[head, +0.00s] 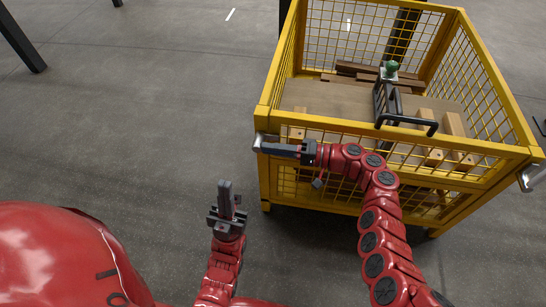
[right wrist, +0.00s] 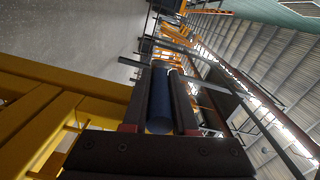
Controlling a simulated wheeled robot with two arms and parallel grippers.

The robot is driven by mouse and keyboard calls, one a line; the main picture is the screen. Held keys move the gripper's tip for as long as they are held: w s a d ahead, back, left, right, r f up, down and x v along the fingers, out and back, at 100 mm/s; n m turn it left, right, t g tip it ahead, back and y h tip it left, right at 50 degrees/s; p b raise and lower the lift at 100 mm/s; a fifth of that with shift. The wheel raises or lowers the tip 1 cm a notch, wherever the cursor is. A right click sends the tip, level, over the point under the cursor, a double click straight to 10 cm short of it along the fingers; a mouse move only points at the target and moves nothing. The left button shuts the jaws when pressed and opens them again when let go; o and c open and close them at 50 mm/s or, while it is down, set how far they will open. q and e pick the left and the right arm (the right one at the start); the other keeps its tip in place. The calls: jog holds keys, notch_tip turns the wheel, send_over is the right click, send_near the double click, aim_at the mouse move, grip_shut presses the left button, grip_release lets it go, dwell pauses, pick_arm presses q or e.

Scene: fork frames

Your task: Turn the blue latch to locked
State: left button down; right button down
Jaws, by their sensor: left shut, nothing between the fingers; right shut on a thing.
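The yellow mesh cage cart (head: 400,134) stands at the right in the head view. My right gripper (head: 268,148) reaches across its front to the front left corner, near the top rail. It is shut on the blue latch (right wrist: 159,102), which shows in the right wrist view as a blue cylinder between the two dark fingers. In the head view the gripper hides the blue part. A bit of silver metal (head: 258,141) shows at the corner beside the fingertips. Whether the latch stands at locked cannot be told. My left gripper (head: 225,190) is shut and empty, left of the cart, over the floor.
Inside the cart lie dark wooden planks (head: 366,74), light wooden blocks (head: 453,125) and a black-handled object with a green knob (head: 391,68). A silver handle (head: 530,178) sticks out at the front right corner. The grey floor (head: 150,110) left of the cart is clear.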

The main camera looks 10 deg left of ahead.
jog(key=shift+f+b, duration=0.1)
jog(key=shift+b, duration=0.25)
jog(key=c, duration=0.7)
grip_release()
jog(key=d+p, duration=0.1)
jog(key=d, duration=1.6)
jog(key=shift+w+d+f, duration=0.15)
jog(key=shift+w, duration=0.15)
